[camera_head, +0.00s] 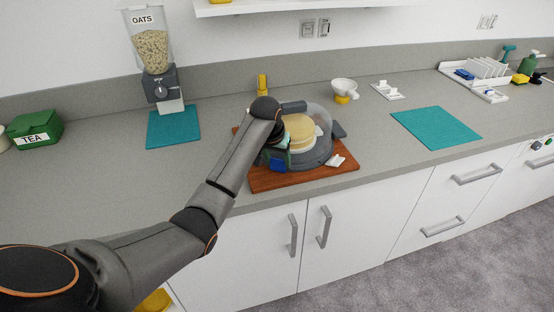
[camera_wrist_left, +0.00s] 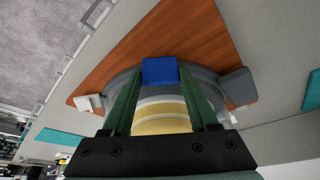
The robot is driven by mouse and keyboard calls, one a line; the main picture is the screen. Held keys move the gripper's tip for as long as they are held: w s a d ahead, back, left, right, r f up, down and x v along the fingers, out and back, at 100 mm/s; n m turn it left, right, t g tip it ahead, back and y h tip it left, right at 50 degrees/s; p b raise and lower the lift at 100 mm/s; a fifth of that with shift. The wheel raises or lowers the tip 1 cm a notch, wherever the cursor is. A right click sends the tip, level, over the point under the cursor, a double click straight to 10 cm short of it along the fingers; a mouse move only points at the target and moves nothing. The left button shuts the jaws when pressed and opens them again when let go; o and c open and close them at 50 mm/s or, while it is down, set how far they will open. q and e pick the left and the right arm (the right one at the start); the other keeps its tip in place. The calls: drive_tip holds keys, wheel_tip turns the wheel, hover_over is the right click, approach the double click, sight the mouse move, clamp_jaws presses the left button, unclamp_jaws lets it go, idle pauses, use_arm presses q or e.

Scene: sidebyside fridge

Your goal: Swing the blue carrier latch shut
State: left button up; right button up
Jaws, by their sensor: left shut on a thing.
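The clear-domed cake carrier (camera_head: 318,150) stands on a brown wooden board (camera_head: 262,182) on the counter, with a pale layered cake (camera_head: 299,130) inside. Its blue latch (camera_head: 277,164) is at the front left of the carrier, partly hidden by my gripper. My left gripper (camera_head: 274,156) reaches down at the carrier's left side. In the left wrist view, the blue latch (camera_wrist_left: 159,71) sits between the two green fingertips, and the gripper (camera_wrist_left: 159,78) is shut on it. How far the latch is swung cannot be told. My right gripper is not in view.
A small white piece (camera_head: 336,161) lies on the board. Teal mats (camera_head: 437,127) lie to both sides. An oats dispenser (camera_head: 160,75) stands at back left. The counter's front left is clear.

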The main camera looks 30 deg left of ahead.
use_arm(q)
drive_tip(key=o, duration=1.4)
drive_tip(key=v, duration=1.2)
drive_tip(key=shift+s+r, duration=0.15)
drive_tip(key=shift+r, duration=0.05)
drive_tip(key=shift+f, duration=0.1)
